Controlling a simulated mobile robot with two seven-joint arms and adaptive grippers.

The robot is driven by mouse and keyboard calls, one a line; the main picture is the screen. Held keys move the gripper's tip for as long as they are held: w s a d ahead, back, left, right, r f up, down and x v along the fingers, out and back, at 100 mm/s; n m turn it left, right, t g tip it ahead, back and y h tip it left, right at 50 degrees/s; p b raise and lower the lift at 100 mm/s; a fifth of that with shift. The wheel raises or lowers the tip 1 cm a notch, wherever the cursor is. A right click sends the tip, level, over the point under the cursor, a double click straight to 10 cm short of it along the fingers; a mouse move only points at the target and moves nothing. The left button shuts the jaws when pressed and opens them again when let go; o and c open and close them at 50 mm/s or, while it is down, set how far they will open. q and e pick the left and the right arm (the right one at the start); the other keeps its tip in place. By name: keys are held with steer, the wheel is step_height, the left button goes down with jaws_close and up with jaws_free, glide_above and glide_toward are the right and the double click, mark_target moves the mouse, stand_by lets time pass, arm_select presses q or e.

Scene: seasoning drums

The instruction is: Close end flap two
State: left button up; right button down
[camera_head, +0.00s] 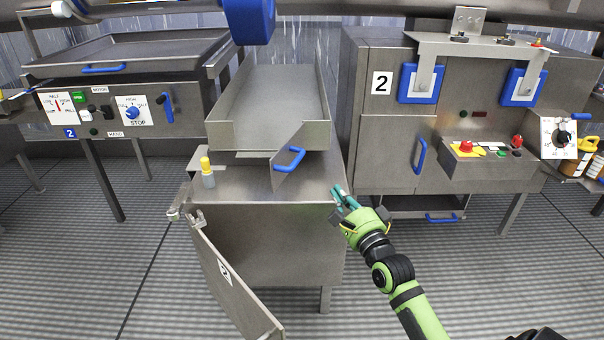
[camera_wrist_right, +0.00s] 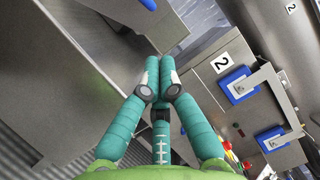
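A steel flap (camera_head: 236,290) with a label that looks like a 2 hangs at the front left corner of the steel stand (camera_head: 270,230). It is swung out toward me, away from the stand's front face. A smaller plate with a blue handle (camera_head: 290,158) stands angled out at the front end of the open chute (camera_head: 275,100). My right gripper (camera_head: 342,194) is at the stand's right front corner, apart from both flaps. Its teal fingers (camera_wrist_right: 162,68) are together with nothing visible between them. My left gripper is not in view.
A yellow-capped bottle (camera_head: 207,172) stands on the stand's left side. A steel cabinet marked 2 (camera_head: 381,83), with a control box (camera_head: 485,165), stands close on the right. A machine with a panel (camera_head: 125,112) stands at left. The floor in front is open.

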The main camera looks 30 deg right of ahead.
glide_toward(302, 157)
steer(key=w+d, duration=0.1)
steer(key=d, duration=0.2)
arm_select(q)
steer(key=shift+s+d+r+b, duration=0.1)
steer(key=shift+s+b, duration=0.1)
steer(key=shift+b, duration=0.15)
arm_select(e)
steer(key=w, duration=0.1)
steer(key=w+a, duration=0.1)
steer(key=w, duration=0.1)
steer(key=w+a, duration=0.1)
steer(key=shift+w+r, duration=0.15)
steer(key=shift+r, duration=0.2)
steer(key=shift+w, duration=0.1)
